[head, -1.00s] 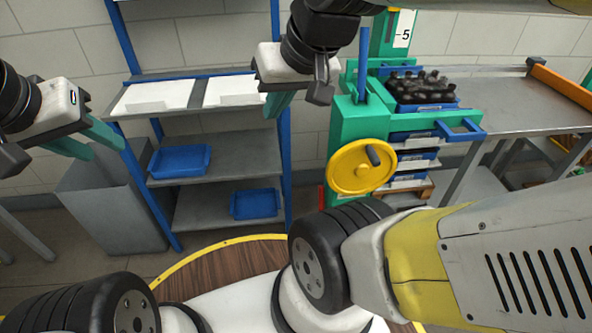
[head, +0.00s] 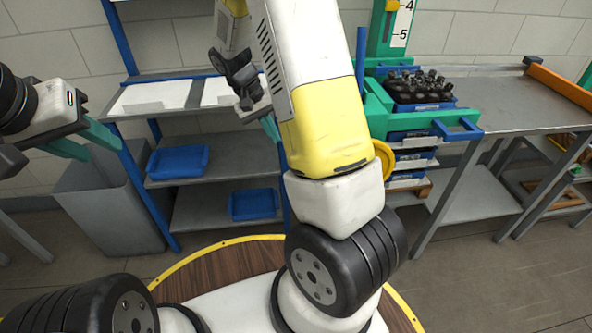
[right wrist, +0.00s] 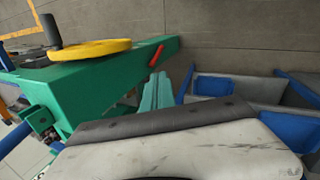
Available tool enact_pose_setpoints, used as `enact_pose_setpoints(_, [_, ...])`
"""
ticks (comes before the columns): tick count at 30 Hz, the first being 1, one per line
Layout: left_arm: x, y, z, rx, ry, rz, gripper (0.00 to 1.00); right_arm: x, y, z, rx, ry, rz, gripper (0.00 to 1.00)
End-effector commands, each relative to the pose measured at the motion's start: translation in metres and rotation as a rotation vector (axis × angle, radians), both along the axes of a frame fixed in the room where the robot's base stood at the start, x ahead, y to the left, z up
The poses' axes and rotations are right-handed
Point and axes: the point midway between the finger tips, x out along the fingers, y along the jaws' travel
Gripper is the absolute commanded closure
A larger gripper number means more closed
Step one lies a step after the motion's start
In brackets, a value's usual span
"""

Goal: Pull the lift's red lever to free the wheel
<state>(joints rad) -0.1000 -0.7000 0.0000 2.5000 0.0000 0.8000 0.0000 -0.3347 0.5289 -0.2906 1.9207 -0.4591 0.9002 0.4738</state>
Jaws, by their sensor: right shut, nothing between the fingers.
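The green lift (head: 378,105) stands right of centre in the head view. Its yellow wheel (head: 384,158) is mostly hidden there behind my right arm. The right wrist view shows the wheel (right wrist: 92,50), its dark handle and the short red lever (right wrist: 157,55) on the green body (right wrist: 100,92). The lever is hidden in the head view. My right gripper (head: 272,128) is shut and empty, left of the lift. In the right wrist view its teal fingers (right wrist: 157,88) lie just below the lever, apparently apart from it. My left gripper (head: 84,142) is open and empty at far left.
A crate of dark bottles (head: 418,90) sits on the lift, above stacked blue crates. A shelf rack with blue trays (head: 178,162) and a grey bin (head: 108,205) stand left. A grey table (head: 510,100) stands right. My right arm crosses the middle of the view.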

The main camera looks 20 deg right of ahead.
Motion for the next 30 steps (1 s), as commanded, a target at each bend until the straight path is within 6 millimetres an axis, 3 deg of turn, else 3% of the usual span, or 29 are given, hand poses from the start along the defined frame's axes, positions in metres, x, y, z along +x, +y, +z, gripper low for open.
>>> enact_pose_setpoints(1, [0.000, 0.000, 0.000, 0.000, 0.000, 0.000, 0.62, 0.008, -0.003, -0.024, -0.059, 0.034, 0.008, 1.00])
enact_pose_setpoints(9, [0.000, 0.000, 0.000, 0.000, 0.000, 0.000, 0.62, 0.040, -0.026, -0.132, -0.388, 0.128, 0.077, 1.00])
enact_pose_setpoints(18, [0.000, 0.000, 0.000, 0.000, 0.000, 0.000, 0.62, 0.057, -0.049, -0.246, -0.761, 0.146, 0.267, 1.00])
enact_pose_setpoints(24, [0.000, 0.000, 0.000, 0.000, 0.000, 0.000, 0.62, 0.059, -0.057, -0.307, -0.951, 0.116, 0.429, 1.00])
enact_pose_setpoints(30, [0.000, 0.000, 0.000, 0.000, 0.000, 0.000, 0.62, 0.057, -0.059, -0.339, -1.041, 0.088, 0.530, 1.00])
